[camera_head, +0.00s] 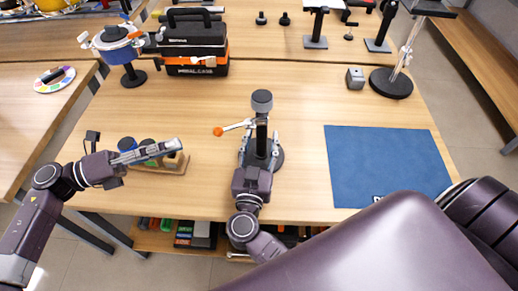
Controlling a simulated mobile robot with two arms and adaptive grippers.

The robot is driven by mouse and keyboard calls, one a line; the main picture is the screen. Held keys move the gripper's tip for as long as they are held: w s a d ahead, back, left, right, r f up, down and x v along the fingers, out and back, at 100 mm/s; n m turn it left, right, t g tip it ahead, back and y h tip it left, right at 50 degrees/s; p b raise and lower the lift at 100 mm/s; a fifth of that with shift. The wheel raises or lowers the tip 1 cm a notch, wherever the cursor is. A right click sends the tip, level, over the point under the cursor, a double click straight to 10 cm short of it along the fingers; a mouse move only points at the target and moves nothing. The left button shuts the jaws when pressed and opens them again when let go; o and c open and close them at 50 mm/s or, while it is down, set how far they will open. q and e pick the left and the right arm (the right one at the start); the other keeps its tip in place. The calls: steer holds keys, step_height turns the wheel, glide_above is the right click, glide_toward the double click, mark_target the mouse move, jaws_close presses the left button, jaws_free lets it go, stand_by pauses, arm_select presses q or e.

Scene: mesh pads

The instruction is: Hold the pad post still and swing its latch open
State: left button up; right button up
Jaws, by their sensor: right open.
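The pad post stands in the middle of the table, with a round grey pad (262,101) on top and a dark round base (279,160). Its latch (236,126) is a light lever ending in an orange knob (218,132), pointing left from the post. My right gripper (260,140) is at the lower post, its open fingers on either side of it; whether they touch it I cannot tell. My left gripper (175,145) is to the left, lower in the picture than the knob and apart from it. Its finger gap is not clear.
A wooden block with round blue and dark pieces (172,165) lies beneath my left gripper. A blue mat (385,165) lies right. A tool case (195,45), a blue pot-like object (118,45) and a stand with a round base (391,84) are further back.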

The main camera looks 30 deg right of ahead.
steer(key=shift+w+d, duration=0.2)
steer(key=shift+w, duration=0.1)
steer(key=shift+c, duration=0.4)
jaws_close()
steer(key=c, duration=0.7)
jaws_free()
jaws_close()
steer(key=shift+s+f, duration=0.1)
steer(key=shift+f, duration=0.2)
